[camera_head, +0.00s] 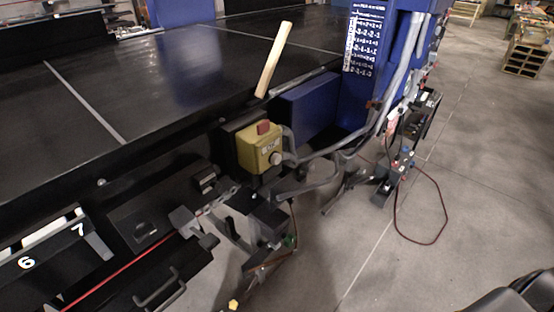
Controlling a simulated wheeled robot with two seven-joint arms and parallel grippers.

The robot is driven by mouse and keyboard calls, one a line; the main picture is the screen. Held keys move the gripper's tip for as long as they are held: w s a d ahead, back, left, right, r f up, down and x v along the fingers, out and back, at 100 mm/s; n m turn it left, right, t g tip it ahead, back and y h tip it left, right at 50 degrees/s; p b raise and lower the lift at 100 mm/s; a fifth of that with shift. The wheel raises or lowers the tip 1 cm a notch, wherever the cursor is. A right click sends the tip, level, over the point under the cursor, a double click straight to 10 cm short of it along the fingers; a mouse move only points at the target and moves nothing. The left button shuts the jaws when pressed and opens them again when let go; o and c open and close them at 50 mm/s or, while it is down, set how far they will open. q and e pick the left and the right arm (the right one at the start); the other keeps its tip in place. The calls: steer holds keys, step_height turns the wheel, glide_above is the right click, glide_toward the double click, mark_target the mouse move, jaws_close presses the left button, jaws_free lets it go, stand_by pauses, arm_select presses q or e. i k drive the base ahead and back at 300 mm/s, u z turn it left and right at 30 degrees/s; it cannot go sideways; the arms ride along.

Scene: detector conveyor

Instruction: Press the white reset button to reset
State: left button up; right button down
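A yellow control box (251,153) is mounted at the near edge of the conveyor, around the middle of the view. A pale round button, which looks like the white reset button (276,158), sits low on its right-hand face. A red button (264,127) is on top of the box. A small label with dark print is near the pale button. Nothing visibly touches the buttons. I cannot tell from this view whether the pale button is pressed in.
The black conveyor (150,75) fills the upper left. A blue column (372,60) with grey conduits is to the right. Brackets, a chain and a red cord are below the box. Bare concrete floor lies at the right.

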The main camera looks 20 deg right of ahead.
mark_target(276, 158)
steer(key=z, duration=2.1)
steer(key=k, duration=1.1)
steer(key=u, duration=1.85)
steer(key=i, duration=0.5)
steer(key=u, duration=0.05)
